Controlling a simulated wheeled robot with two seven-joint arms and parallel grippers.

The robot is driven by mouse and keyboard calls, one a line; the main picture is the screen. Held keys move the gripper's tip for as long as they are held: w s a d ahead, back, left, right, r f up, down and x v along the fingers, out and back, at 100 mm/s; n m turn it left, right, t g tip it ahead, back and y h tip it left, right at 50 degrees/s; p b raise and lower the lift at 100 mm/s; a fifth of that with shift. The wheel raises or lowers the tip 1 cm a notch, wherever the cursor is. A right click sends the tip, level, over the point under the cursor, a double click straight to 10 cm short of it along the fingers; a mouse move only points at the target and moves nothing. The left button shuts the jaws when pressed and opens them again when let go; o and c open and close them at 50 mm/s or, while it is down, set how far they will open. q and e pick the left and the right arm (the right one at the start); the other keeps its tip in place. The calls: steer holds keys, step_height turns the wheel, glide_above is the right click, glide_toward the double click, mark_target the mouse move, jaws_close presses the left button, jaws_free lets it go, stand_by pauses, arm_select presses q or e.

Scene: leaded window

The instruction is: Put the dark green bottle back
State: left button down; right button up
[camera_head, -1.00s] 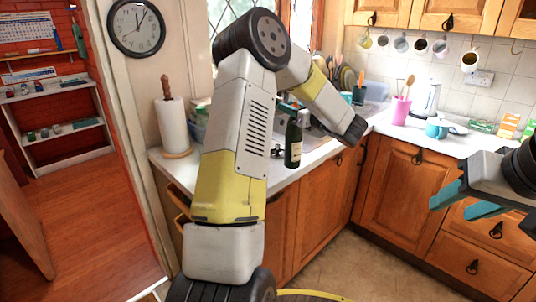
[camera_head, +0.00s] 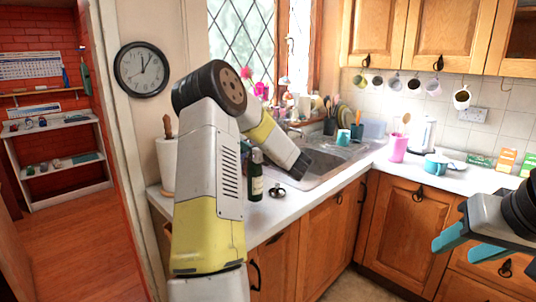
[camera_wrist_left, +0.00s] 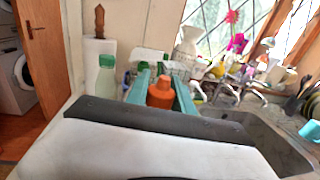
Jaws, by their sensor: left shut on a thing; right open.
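The dark green bottle (camera_head: 255,178), with a pale label, stands upright on the white counter, just right of my left arm in the head view. A green cap shows beside its neck, partly behind the arm. My left gripper is hidden behind my own arm in the head view. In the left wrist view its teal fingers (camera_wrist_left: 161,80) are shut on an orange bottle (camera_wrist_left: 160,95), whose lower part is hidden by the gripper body. My right gripper (camera_head: 468,243) is open and empty at the right, in front of the cupboards.
The sink (camera_head: 325,162) lies right of the bottle, with a small dark object (camera_head: 277,191) between them. A pale green-capped bottle (camera_wrist_left: 106,78) and paper towel (camera_head: 166,163) stand left. A pink cup (camera_head: 398,147) and teal pot (camera_head: 435,164) stand on the right counter.

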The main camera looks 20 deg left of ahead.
mark_target(255, 170)
arm_select(q)
steer(key=f, duration=0.1)
steer(key=a+f, duration=0.1)
steer(key=f, duration=0.1)
steer(key=shift+a+f, duration=0.15)
steer(key=shift+f, duration=0.1)
stand_by(0.4)
steer(key=c, duration=1.1)
jaws_free()
steer(key=shift+f, duration=0.15)
